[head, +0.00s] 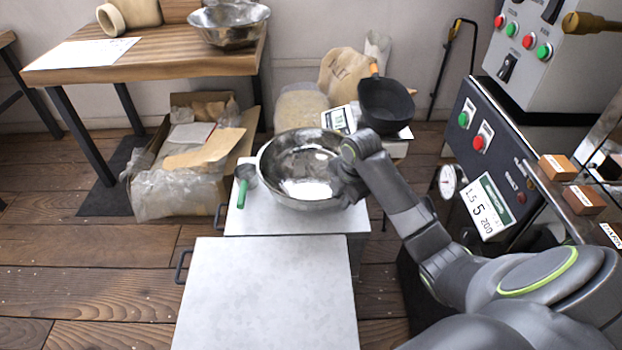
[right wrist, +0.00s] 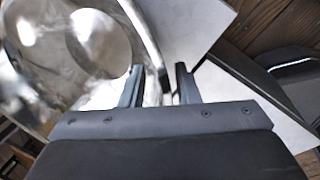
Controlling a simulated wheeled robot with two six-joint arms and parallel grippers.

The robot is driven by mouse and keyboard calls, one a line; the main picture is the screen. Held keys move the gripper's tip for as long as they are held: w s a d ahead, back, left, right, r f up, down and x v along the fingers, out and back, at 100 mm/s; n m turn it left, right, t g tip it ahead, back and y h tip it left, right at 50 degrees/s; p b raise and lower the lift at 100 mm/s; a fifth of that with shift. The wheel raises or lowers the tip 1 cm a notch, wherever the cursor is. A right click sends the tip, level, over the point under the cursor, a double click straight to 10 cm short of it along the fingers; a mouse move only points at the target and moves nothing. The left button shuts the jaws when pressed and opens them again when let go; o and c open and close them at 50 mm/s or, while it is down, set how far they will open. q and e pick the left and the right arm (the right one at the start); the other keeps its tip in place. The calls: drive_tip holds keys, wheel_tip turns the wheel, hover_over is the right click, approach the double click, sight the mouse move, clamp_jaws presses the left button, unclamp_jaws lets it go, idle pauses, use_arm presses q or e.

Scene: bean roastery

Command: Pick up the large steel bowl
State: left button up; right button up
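The large steel bowl (head: 296,163) sits on a white-topped cart in the middle of the head view, upright and shiny. It fills the upper left of the right wrist view (right wrist: 55,55). My right gripper (head: 346,188) is at the bowl's right side. In the right wrist view its two fingers (right wrist: 160,72) are apart, with the bowl's rim running between them. One finger overlaps the inside of the bowl and the other is outside the wall. I cannot tell whether either touches it. My left gripper is not in view.
A green-handled scoop (head: 243,187) lies left of the bowl. A black pan (head: 386,103) and a small scale (head: 338,120) are behind it. A nearer white cart top (head: 265,295) is bare. A roaster control panel (head: 485,150) stands right. Another steel bowl (head: 228,22) sits on the wooden table.

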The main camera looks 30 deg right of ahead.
drive_tip(key=shift+f, duration=0.2)
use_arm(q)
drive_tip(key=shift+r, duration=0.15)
use_arm(e)
drive_tip(key=shift+c, duration=0.3)
clamp_jaws()
drive_tip(key=shift+r, duration=0.2)
